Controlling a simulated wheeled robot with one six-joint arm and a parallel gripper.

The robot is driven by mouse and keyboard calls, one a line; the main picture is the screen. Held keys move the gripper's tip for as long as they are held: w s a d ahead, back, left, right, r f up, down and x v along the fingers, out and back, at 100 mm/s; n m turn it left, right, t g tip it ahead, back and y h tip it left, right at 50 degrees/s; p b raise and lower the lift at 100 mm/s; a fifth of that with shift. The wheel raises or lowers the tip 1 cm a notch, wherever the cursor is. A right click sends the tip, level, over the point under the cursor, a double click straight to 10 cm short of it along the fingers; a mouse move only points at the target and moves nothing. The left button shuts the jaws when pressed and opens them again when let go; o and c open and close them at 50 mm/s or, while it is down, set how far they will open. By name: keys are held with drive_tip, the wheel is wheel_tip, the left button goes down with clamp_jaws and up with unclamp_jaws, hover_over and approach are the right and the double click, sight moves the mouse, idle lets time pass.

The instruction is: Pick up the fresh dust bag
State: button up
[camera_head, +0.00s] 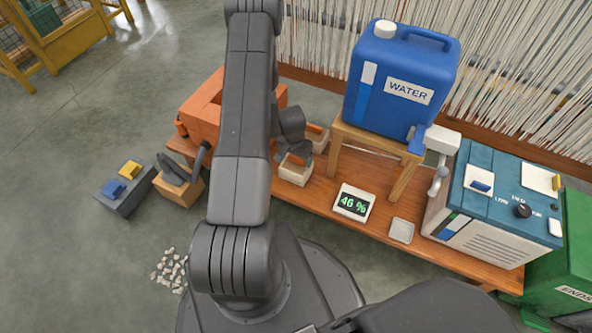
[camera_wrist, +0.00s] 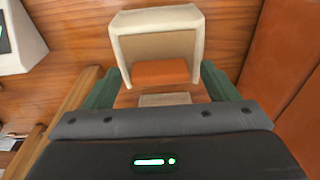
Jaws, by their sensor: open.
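A cream, box-shaped thing with a tan face, which looks like the dust bag (camera_wrist: 157,20), lies ahead of my gripper in the wrist view. An orange patch shows at its near edge, with a smaller pale piece below. My gripper (camera_wrist: 160,82) is open, its green fingers to either side of the orange patch. Nothing is seen clamped in it. In the head view my gripper (camera_head: 294,152) is over the bench beside two cream pieces, one nearer (camera_head: 295,175) and one behind with orange on it (camera_head: 318,144). My gripper partly hides them; I cannot tell which is the fresh bag.
An orange box (camera_head: 204,108) stands left on the wooden bench (camera_head: 325,205). A blue water can (camera_head: 400,85) sits on a wooden stand to the right. Pale scraps (camera_head: 170,270) lie on the floor.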

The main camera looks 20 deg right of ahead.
drive_tip(key=shift+f, duration=0.5)
drive_tip(key=shift+r, duration=0.1)
drive_tip(key=c, duration=1)
